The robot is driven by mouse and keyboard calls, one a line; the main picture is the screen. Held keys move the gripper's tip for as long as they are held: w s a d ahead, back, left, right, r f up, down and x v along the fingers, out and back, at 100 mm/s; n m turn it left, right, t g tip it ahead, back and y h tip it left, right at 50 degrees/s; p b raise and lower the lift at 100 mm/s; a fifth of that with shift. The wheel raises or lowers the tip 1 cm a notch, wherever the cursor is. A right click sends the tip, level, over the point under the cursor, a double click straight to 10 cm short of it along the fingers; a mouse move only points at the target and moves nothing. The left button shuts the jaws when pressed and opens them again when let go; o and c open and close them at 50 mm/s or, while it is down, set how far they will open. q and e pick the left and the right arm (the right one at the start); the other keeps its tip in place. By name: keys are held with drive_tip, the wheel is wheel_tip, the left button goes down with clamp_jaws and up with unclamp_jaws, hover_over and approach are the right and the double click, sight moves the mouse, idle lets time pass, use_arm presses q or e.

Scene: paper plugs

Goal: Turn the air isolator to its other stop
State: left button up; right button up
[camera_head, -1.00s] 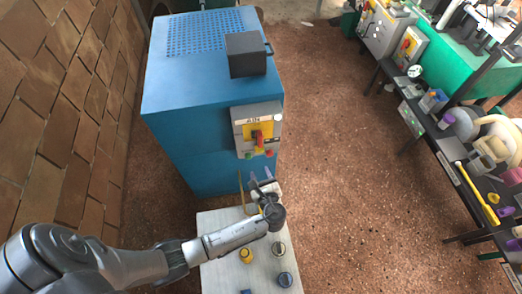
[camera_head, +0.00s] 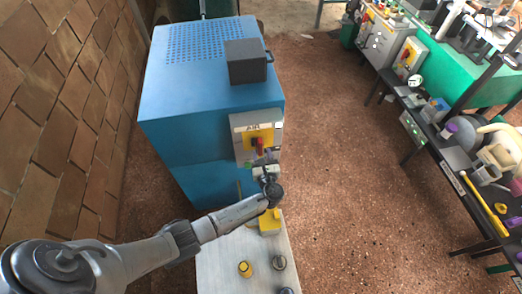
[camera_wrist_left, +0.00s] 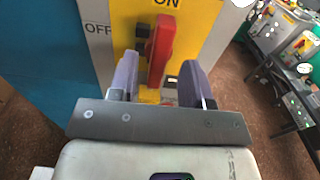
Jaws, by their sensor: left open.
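The air isolator (camera_head: 258,127) is a grey box labelled AIR on the front of the blue cabinet, with a yellow plate. Its red handle (camera_wrist_left: 161,48) is near upright in the left wrist view, its top end at the ON label; OFF is printed to the left. My left gripper (camera_wrist_left: 160,80) is open, with one purple-grey finger on each side of the handle in the picture and a gap to each. I cannot tell how deep the fingers reach. In the head view the left gripper (camera_head: 265,160) hides the isolator's lower part.
The blue cabinet (camera_head: 185,105) carries a dark box (camera_head: 246,62). Below stands a pale table (camera_head: 225,265) with a yellow block (camera_head: 270,222) and several round knobs. A dark bench (camera_head: 470,190) with many items is at right. The brown floor between is clear.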

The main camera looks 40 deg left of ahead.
sight(257, 145)
use_arm(q)
drive_tip(key=shift+x, duration=1.2)
drive_tip(key=shift+c, duration=0.2)
clamp_jaws()
